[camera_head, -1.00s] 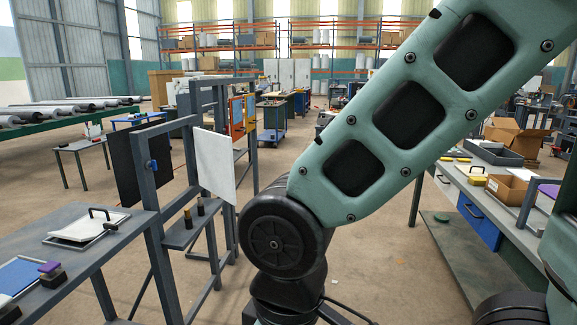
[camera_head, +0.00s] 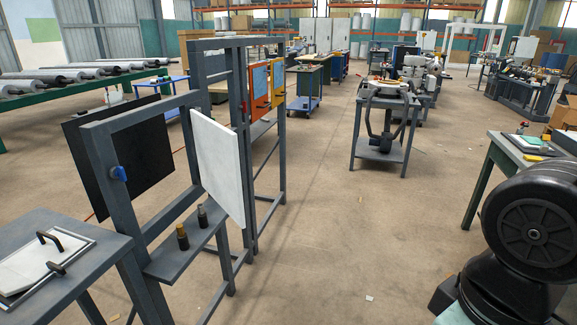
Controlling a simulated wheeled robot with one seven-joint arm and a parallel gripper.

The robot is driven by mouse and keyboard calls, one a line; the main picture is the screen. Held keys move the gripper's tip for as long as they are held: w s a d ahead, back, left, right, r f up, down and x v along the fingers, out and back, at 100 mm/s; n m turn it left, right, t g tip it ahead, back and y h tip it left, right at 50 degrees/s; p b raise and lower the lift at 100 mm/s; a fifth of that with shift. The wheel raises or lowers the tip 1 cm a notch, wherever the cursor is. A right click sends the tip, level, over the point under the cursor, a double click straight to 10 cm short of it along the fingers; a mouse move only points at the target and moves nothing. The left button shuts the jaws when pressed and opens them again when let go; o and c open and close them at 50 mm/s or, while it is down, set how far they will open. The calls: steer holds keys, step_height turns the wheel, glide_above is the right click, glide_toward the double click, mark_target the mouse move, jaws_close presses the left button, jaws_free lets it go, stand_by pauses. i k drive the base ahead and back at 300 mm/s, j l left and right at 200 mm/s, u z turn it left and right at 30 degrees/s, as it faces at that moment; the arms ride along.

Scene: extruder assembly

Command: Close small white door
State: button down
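A white rectangular door panel (camera_head: 218,165) hangs upright on the right side of a grey metal frame (camera_head: 130,212). It stands at an angle to the frame; no handle shows on it, and I cannot tell how far open it is. A smaller white panel (camera_head: 32,265) with black handles lies in a tray-like surround on the grey table at the lower left, partly cut off by the picture edge. My gripper is out of view; only a joint of my arm shows at the lower right.
A black panel (camera_head: 150,150) stands behind the frame's left part, near a blue knob (camera_head: 118,173). A small shelf (camera_head: 185,252) on the frame holds two dark bottles. Orange panels (camera_head: 262,85) stand farther back. A workbench (camera_head: 505,155) is at right. The floor between is open.

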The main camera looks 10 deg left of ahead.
mark_target(218, 149)
steer(key=i+l+u, duration=0.1)
steer(key=i+u, duration=0.15)
steer(key=i, duration=0.25)
steer(key=i+l+u, duration=0.25)
steer(key=i, duration=0.2)
steer(key=i+l+u, duration=0.2)
steer(key=i, duration=0.25)
steer(key=i+l+u, duration=0.45)
steer(key=l+u, duration=0.2)
steer(key=i+l+u, duration=0.3)
steer(key=l+u, duration=0.65)
steer(key=l, duration=0.3)
steer(key=i+l+u, duration=0.1)
steer(key=l+u, duration=0.35)
steer(key=l, duration=0.35)
steer(key=k+l+u, duration=0.1)
steer(key=l, duration=0.4)
